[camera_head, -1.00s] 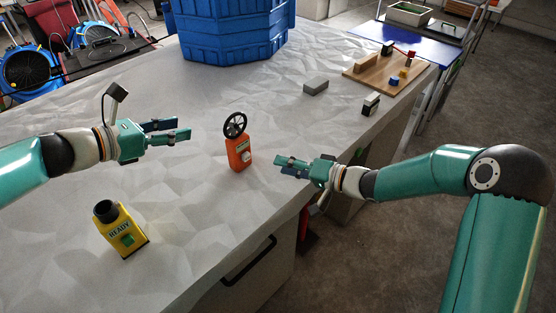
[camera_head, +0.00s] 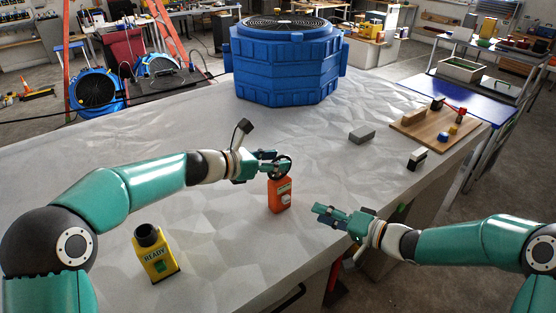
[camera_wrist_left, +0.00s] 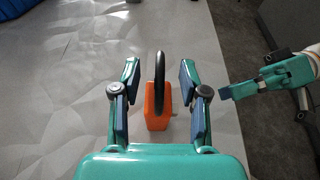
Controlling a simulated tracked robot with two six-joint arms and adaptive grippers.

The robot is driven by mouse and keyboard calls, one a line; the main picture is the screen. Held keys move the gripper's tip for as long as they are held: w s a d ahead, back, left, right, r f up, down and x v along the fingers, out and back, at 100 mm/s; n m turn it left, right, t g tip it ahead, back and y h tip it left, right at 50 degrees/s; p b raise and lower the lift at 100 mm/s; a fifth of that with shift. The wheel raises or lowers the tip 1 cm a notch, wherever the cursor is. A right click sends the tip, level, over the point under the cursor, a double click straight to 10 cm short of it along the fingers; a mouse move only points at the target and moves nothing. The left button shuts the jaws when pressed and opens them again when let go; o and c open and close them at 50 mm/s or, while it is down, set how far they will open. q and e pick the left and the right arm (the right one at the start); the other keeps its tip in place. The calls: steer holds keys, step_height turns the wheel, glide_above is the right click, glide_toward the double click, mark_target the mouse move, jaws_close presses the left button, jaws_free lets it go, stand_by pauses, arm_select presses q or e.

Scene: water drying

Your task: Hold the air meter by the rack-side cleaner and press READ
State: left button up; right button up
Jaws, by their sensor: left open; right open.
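The orange air meter (camera_head: 281,197), with a black ring on top and a pale round face on its front, stands upright on the grey table (camera_head: 220,245). My left gripper (camera_head: 271,161) is open at the height of the ring. In the left wrist view, the meter (camera_wrist_left: 158,108) stands between the two spread fingers (camera_wrist_left: 160,88), with gaps on both sides. My right gripper (camera_head: 328,215) is open and empty, to the right of the meter and apart from it. A large blue cleaner (camera_head: 285,70) with a round top grille stands at the back of the table.
A yellow device (camera_head: 155,258) labelled READY stands front left on the table. A grey block (camera_head: 362,134) and a black-and-white block (camera_head: 417,158) lie to the right, near a wooden board (camera_head: 425,128) with small parts. The table between meter and cleaner is clear.

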arm_select(q)
steer(key=shift+x, duration=0.9)
jaws_close()
arm_select(e)
jaws_close()
stand_by(0.8)
